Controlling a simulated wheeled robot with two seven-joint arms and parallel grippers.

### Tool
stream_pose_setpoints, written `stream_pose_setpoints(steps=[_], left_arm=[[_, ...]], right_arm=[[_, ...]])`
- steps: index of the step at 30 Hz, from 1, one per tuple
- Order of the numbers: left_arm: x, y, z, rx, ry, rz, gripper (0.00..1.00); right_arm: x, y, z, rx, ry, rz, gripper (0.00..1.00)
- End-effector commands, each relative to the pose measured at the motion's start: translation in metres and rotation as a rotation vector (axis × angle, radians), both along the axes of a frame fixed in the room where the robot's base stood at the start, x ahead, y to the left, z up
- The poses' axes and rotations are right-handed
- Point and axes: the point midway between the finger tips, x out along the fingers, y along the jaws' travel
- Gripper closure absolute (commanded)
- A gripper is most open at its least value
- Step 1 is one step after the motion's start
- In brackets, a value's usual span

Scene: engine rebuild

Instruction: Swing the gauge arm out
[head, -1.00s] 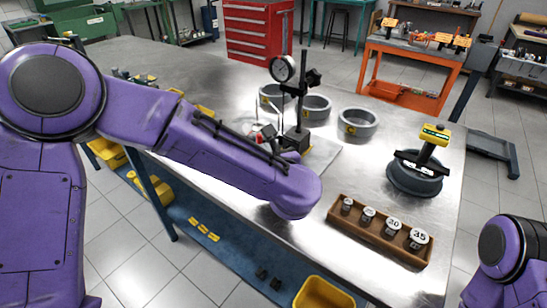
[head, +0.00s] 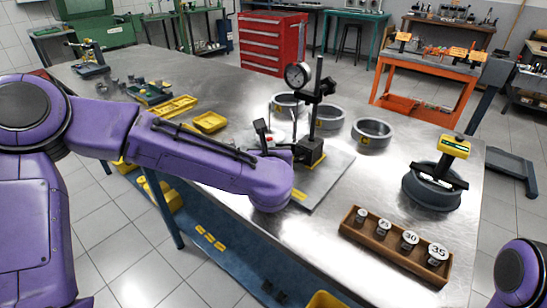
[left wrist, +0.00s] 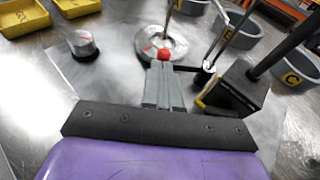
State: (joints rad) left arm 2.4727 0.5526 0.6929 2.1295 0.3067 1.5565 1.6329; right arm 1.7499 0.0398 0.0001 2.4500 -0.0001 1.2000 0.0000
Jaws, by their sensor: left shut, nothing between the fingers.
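The gauge stand has a round white dial gauge (head: 298,75) on a black arm from an upright post, above a dark base block (head: 310,151). The stand is on a grey plate (head: 334,178). In the left wrist view the base block (left wrist: 238,90) is at the right, with a rod rising from it. My left gripper (left wrist: 162,66) is shut and empty, left of the base block. Its tips point at a pale round disc (left wrist: 178,44); a small red spot shows at the tips, and contact cannot be judged. In the head view my left forearm hides most of the gripper. My right gripper is out of view.
Grey rings with yellow tags (head: 372,135) stand behind and right of the stand. A wooden block of numbered cylinders (head: 362,237) and a dark round piece with a yellow-topped tool (head: 432,190) are at the right. Yellow trays (head: 210,122) lie at the left.

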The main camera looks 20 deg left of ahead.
Motion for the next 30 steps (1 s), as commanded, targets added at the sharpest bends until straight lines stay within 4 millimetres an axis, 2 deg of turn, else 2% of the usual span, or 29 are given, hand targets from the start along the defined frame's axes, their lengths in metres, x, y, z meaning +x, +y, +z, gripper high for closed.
stream_pose_setpoints(steps=[1,14,17,24,30], left_arm=[[0.002,0.003,-0.004,-0.002,-0.001,0.002,1.00],[-0.001,0.002,0.002,0.001,-0.002,0.000,1.00],[-0.015,-0.004,0.006,0.001,-0.004,-0.002,1.00],[-0.066,-0.025,0.023,0.002,-0.003,-0.001,1.00],[-0.089,-0.034,0.031,0.002,-0.002,0.000,1.00]], right_arm=[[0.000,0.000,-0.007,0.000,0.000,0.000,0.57],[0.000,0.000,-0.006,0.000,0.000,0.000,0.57],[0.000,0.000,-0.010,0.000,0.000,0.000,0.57],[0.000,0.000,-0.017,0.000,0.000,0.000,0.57],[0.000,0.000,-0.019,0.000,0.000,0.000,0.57]])
